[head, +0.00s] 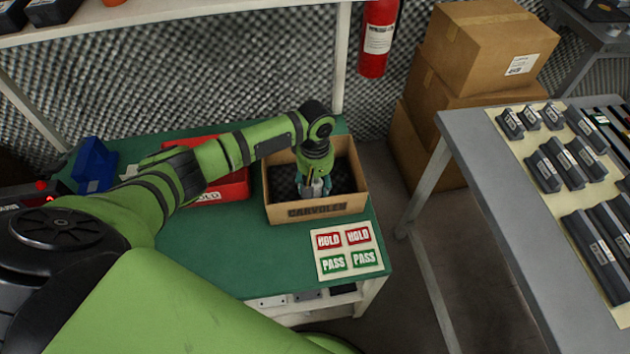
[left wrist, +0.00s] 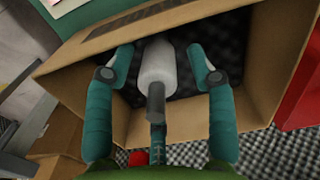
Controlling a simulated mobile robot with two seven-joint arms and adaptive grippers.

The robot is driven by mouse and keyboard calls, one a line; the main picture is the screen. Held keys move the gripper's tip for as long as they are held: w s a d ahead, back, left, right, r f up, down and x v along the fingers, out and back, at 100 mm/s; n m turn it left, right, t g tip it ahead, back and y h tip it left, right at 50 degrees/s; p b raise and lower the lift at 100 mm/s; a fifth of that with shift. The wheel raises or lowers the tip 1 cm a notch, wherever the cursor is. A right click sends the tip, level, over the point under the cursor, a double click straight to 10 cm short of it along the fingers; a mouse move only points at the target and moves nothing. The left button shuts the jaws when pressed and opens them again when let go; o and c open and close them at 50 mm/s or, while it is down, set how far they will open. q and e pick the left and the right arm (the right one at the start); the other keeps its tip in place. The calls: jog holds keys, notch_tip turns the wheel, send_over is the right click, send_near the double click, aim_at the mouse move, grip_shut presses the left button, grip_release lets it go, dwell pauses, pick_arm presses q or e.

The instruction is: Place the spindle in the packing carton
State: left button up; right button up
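The packing carton (head: 345,202) is an open brown box with dark foam inside, standing on the green bench. My left gripper (head: 315,188) reaches down into it from above. In the left wrist view the spindle (left wrist: 157,68), a pale cylinder with a grey shaft, is inside the carton (left wrist: 262,65). The fingers of my left gripper (left wrist: 161,62) are open on either side of it, with a visible gap on both sides. Whether the spindle rests fully on the foam is hard to tell. My right gripper is not in view.
A red bin (head: 232,189) stands left of the carton, and a blue bin (head: 93,163) farther left. A label sheet (head: 347,250) lies in front of the carton. A grey table (head: 480,170) with dark parts stands right, across a gap. Cardboard boxes (head: 480,45) are stacked behind.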

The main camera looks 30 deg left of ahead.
pick_arm(q)
jog(key=shift+r, duration=0.6)
notch_tip(320, 180, up, 12)
jog(key=shift+w+r, duration=0.1)
dwell(0.4)
